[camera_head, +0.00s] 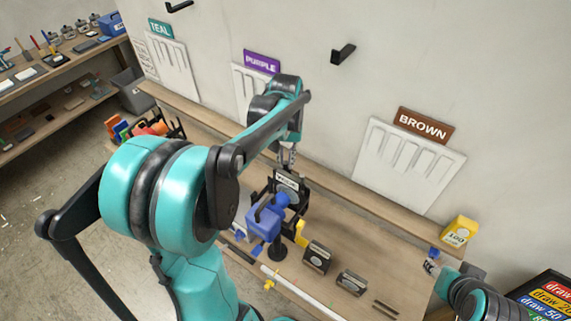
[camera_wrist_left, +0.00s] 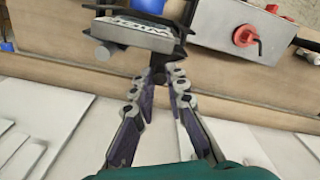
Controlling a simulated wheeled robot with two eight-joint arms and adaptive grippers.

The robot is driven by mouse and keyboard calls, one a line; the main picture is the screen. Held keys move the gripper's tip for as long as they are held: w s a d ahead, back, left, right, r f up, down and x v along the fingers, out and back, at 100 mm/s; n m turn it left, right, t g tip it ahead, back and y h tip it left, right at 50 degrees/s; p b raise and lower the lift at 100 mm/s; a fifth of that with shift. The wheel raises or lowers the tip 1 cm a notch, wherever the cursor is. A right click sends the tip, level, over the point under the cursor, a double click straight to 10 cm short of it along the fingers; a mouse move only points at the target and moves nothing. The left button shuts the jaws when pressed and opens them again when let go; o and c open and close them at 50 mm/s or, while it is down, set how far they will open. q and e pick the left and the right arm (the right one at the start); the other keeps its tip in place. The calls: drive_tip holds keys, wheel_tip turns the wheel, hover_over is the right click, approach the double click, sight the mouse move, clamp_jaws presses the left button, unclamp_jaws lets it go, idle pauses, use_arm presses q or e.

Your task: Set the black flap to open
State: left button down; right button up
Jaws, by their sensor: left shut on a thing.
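The black flap (camera_head: 287,180) appears to be the dark part at the labelled black fixture on the bench by the wall. In the left wrist view it is a small black piece (camera_wrist_left: 158,74) below a white label plate whose lettering is upside down and hard to read. My left gripper (camera_head: 287,160) reaches down to it from above, and its fingertips (camera_wrist_left: 157,82) are closed together on that piece. The fingers partly hide it, and I cannot tell the flap's exact angle. My right gripper (camera_head: 432,267) is low at the right, away from the fixture; its jaws are too small to read.
A blue vise-like device (camera_head: 264,222) stands just in front of the fixture. A grey box with a red knob (camera_wrist_left: 245,36) is near the fixture. White panels (camera_head: 405,165) hang on the wall.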

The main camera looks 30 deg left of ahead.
use_arm(q)
drive_tip(key=a+n+b, duration=0.1)
drive_tip(key=n, duration=0.2)
drive_tip(key=w+n+b, duration=0.1)
drive_tip(key=n, duration=0.3)
drive_tip(key=a+n+b, duration=0.1)
drive_tip(key=n, duration=0.2)
drive_tip(key=shift+w+a+n, duration=0.35)
drive_tip(key=shift+n, duration=0.05)
idle(0.3)
drive_tip(key=c, duration=1.5)
unclamp_jaws()
drive_tip(key=shift+c, duration=0.2)
wheel_tip(320, 180, up, 12)
